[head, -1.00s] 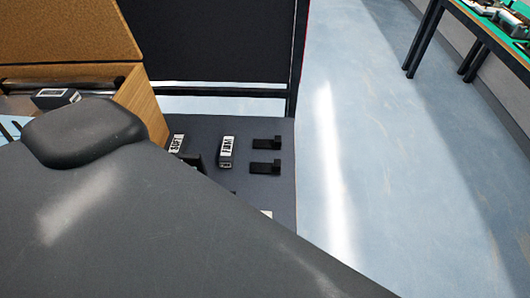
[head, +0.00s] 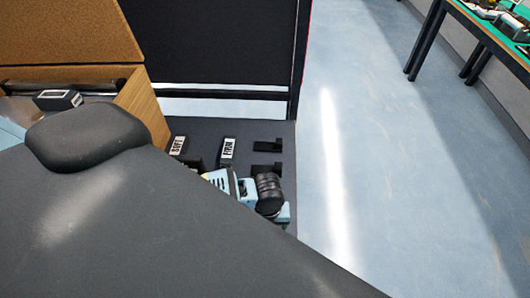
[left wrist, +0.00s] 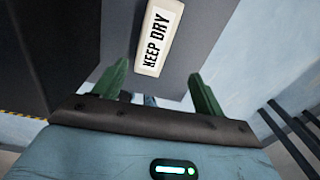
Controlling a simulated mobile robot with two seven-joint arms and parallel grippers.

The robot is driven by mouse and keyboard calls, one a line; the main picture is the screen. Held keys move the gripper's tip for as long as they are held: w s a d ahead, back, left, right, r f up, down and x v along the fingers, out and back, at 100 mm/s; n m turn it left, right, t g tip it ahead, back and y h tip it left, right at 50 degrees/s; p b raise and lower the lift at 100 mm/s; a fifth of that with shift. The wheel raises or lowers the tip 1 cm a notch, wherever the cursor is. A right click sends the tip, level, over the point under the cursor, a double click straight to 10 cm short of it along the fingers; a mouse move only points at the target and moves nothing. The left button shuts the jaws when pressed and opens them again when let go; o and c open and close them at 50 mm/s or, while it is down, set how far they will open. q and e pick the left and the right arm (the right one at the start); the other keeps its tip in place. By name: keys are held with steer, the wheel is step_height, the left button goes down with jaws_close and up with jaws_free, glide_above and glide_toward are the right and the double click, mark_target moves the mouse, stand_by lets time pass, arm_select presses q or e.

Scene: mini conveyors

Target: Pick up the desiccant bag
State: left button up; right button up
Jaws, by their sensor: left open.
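In the left wrist view, the desiccant bag (left wrist: 160,38) is a pale, flat oblong with a white label reading KEEP DRY. It lies on a dark grey surface beyond the fingertips. My left gripper (left wrist: 157,72) is open, its two green fingers apart with nothing between them. The bag lies ahead of the gap, and its near end appears close to the middle of it. In the head view I cannot make out the bag for certain. My right gripper is not in view.
A dark mat (head: 285,135) holds small black boxes with white labels, one of them here (head: 227,150), and black brackets (head: 267,145). Pale floor is free at right. A green-topped table (head: 480,25) stands far right.

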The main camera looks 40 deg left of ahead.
arm_select(q)
steer(key=shift+w+a+m, duration=0.5)
steer(key=shift+w+a, duration=0.1)
steer(key=shift+s+f, duration=0.1)
steer(key=shift+f, duration=1.1)
steer(key=shift+s+a+f+b, duration=0.1)
steer(key=shift+a+f+b, duration=0.1)
steer(key=shift+f, duration=1.15)
steer(key=shift+a+f+b, duration=0.1)
steer(key=shift+f+b, duration=0.1)
steer(key=shift+f, duration=1.1)
steer(key=c, duration=1.1)
